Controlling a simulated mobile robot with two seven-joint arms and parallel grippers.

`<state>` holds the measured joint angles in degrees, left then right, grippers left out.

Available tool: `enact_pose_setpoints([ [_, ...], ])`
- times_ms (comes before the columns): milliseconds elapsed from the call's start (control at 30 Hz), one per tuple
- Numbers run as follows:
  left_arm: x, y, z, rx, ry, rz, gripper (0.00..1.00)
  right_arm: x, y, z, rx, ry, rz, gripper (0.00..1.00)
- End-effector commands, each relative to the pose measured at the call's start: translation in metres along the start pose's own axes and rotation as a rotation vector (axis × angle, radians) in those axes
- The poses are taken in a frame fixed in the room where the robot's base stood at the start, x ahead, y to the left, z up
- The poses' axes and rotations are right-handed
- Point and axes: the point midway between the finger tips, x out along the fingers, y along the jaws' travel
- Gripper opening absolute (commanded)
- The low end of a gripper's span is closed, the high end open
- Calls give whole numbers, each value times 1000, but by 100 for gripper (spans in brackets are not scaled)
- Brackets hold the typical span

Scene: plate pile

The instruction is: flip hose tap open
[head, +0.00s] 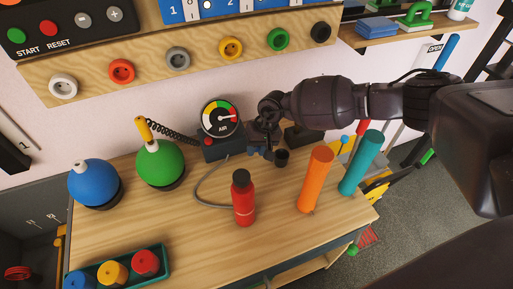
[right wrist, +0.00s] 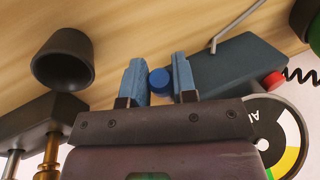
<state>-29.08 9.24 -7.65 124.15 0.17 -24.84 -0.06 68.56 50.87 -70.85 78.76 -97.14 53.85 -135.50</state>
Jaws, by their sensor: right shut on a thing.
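A dark air box (head: 222,148) with a round AIR gauge (head: 219,117) stands at the back of the wooden bench, with a grey hose (head: 201,190) running from it. A small round blue knob (right wrist: 160,81) shows at the box's end in the right wrist view; I take it for the hose tap's handle. My right gripper (head: 260,152) is beside the box, its blue fingers (right wrist: 160,82) shut on the knob from both sides. In the head view the gripper hides the knob. My left gripper is not in view.
A small dark cup (head: 282,158) stands close to the right gripper and also shows in the right wrist view (right wrist: 63,60). A red bottle (head: 243,200), an orange tube (head: 315,180) and a teal tube (head: 361,163) stand in front. A green ball (head: 161,165) stands left.

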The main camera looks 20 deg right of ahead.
Motion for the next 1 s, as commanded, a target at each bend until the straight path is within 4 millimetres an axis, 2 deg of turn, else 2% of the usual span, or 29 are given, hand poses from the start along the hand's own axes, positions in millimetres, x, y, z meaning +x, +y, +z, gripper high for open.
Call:
enact_pose_setpoints([
  [167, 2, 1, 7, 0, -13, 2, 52, 1, 0, -1, 10, -30, 2, 0],
  [467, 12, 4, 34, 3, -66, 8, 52, -4, -2, -6, 61, -198, 20, 0],
  [1000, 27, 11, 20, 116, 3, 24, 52, -24, -10, -24, 162, -529, 56, 0],
])
